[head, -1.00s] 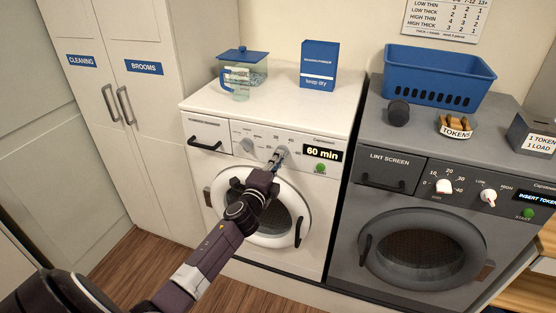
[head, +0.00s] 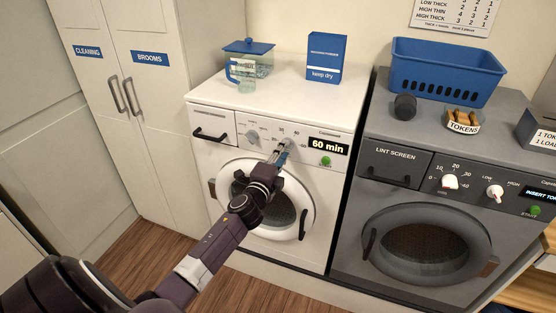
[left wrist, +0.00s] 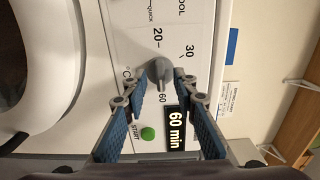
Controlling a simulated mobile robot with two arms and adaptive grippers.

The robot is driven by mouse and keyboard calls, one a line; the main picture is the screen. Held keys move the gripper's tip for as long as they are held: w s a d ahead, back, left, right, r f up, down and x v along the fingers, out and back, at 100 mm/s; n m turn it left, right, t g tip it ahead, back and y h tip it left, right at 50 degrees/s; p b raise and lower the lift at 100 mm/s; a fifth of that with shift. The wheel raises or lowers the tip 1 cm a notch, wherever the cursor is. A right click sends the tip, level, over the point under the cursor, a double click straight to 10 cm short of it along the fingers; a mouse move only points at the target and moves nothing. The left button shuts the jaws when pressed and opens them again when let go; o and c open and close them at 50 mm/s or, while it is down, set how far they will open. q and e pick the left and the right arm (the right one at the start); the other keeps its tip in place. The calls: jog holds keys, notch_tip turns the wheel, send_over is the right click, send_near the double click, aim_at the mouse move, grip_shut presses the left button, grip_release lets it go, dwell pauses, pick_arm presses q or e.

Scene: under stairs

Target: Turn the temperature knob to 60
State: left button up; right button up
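The temperature knob (left wrist: 160,74) is a grey knob on the white washing machine's (head: 322,216) front panel. In the left wrist view its narrow grip points down toward the 60 mark (left wrist: 163,98); 20 and 30 stand on the far side of the dial. In the head view the knob (head: 287,146) is partly hidden by my left gripper (head: 281,156). In the left wrist view my left gripper (left wrist: 161,82) is open, its blue-padded fingers one on each side of the knob with gaps between. My right gripper is not in view.
The washer's display (head: 325,145) reads 60 min, with a green start button (head: 326,160) below it. Another dial (head: 252,136) is left of the knob. A grey dryer (head: 428,190) stands to the right. A blue box (head: 324,60) and a lidded container (head: 258,62) stand on top.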

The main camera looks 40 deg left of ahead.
pick_arm(q)
jog(key=v, duration=1.1)
jog(key=shift+s, duration=0.35)
jog(key=shift+d, duration=0.1)
jog(key=s+d+f+n+g+h, duration=0.1)
jog(key=s+d+f+n+g, duration=0.2)
jog(key=f, duration=1)
jog(key=s+d+f+n+g+b, duration=0.15)
jog(key=s+f, duration=0.35)
jog(key=f, duration=0.7)
jog(key=s+d+f+n+g+h, duration=0.15)
jog(key=s+f+g, duration=0.3)
jog(key=f, duration=0.85)
jog(key=s+d+f+n+g, duration=0.2)
jog(key=s+f, duration=0.5)
jog(key=s, duration=0.5)
jog(key=s+d+f+n+g+h, duration=0.1)
jog(key=s+d+f+n+g, duration=0.1)
jog(key=s+d+f, duration=0.3)
jog(key=s+d+f+n+g, duration=0.3)
jog(key=s+f, duration=0.7)
jog(key=s, duration=0.9)
jog(key=shift+d+f+g+b, duration=0.25)
jog(key=shift+f+g+b, duration=0.05)
jog(key=shift+b, duration=0.1)
jog(key=shift+w+h, duration=0.1)
jog(key=shift+h, duration=0.15)
